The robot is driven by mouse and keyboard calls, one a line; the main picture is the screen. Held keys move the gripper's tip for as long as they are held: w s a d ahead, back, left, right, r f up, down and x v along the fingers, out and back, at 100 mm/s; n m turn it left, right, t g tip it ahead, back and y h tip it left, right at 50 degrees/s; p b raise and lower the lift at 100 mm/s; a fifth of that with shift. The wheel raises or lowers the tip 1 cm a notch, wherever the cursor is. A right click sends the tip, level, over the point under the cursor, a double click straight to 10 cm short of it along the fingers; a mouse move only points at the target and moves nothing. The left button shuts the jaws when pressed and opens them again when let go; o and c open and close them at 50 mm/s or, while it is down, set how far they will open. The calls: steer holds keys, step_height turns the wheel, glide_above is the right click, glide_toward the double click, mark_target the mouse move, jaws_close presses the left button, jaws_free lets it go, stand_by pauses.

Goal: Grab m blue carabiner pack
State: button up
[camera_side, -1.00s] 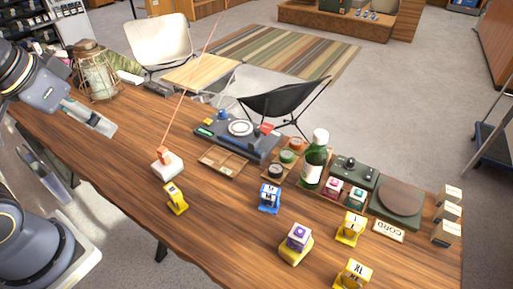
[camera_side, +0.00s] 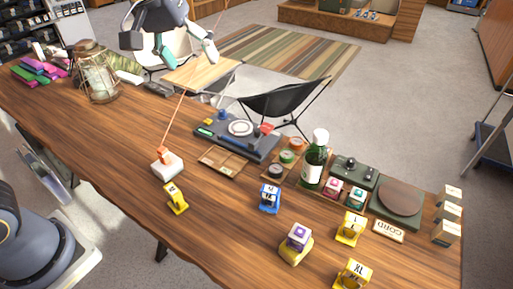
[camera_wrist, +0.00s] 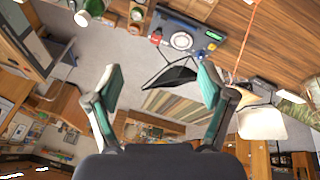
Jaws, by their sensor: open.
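The blue carabiner pack (camera_side: 269,198) stands upright on the wooden table, right of centre in the side view. Its pale label has dark lettering too small to read surely. It does not show in the wrist view. My gripper (camera_side: 187,58) is raised high at the back of the side view, well apart from the pack. In the wrist view my gripper (camera_wrist: 161,82) has its two teal-padded fingers wide apart with nothing between them.
Yellow packs (camera_side: 176,198) (camera_side: 350,229) (camera_side: 354,274) and a purple-topped pack (camera_side: 298,238) stand around the blue one. A green bottle (camera_side: 314,162), a wooden tray (camera_side: 222,161) and a thin orange rod on a white base (camera_side: 167,167) are nearby. Bare table surrounds the blue pack.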

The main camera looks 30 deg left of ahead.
steer(key=w+d+f+g, duration=0.2)
steer(key=w+d+f, duration=0.4)
steer(key=d+f, duration=0.1)
steer(key=m+g+y, duration=0.1)
steer(key=m+g, duration=0.1)
glide_above(270, 197)
steer(key=w, duration=0.2)
step_height(270, 197, down, 16)
step_height(270, 197, down, 9)
steer(key=shift+s+a+f, duration=0.15)
steer(key=f, duration=0.5)
steer(key=shift+s+a+f, duration=0.15)
steer(key=shift+s+f, duration=0.05)
steer(key=shift+f, duration=0.15)
steer(key=c, duration=1.3)
